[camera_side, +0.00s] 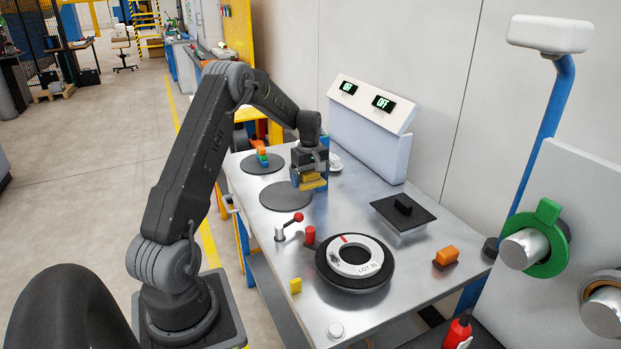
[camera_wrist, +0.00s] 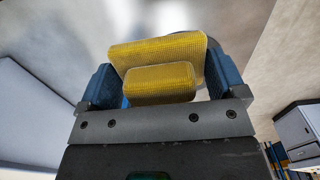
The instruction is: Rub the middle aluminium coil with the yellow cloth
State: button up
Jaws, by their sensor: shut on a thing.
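My gripper (camera_side: 310,165) is shut on the yellow cloth (camera_side: 313,182), above the far middle part of the steel table. In the wrist view the cloth (camera_wrist: 155,82) is a folded, ribbed yellow block between the blue fingers. A ring-shaped silver coil (camera_side: 341,256) marked "LOT 35", with a red mark, lies on a dark round base nearer the front. My gripper is well apart from it. It is the only coil I see lying on the table; I cannot tell whether it is the middle one.
Two dark round pads (camera_side: 286,196) lie flat, one with small coloured blocks (camera_side: 262,155). A red-knobbed lever (camera_side: 290,225), red cylinder (camera_side: 310,235), yellow block (camera_side: 295,286), black-handled plate (camera_side: 403,210) and orange block (camera_side: 446,256) surround the coil. A display box (camera_side: 370,125) stands behind.

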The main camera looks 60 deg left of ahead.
jog(key=d+m, duration=0.1)
jog(key=d, duration=0.3)
jog(key=d+r+m, duration=0.1)
jog(key=d+m, duration=0.1)
jog(key=d, duration=0.2)
jog(key=d+r+m, duration=0.1)
jog(key=d, duration=0.3)
jog(key=shift+s+d+r+m, duration=0.1)
jog(key=shift+s+d+m, duration=0.05)
jog(key=shift+s+m, duration=0.2)
jog(key=m, duration=0.5)
send_near(328, 251)
jog(key=shift+n, duration=0.25)
jog(key=shift+d+f, duration=0.1)
jog(key=shift+f, duration=3.05)
jog(key=shift+d+f, duration=0.45)
jog(key=shift+f, duration=0.05)
jog(key=shift+c, duration=0.4)
jog(key=shift+d+f, duration=0.15)
jog(key=shift+d, duration=2.85)
jog(key=shift+a, duration=3.55)
jog(key=shift+r, duration=4.15)
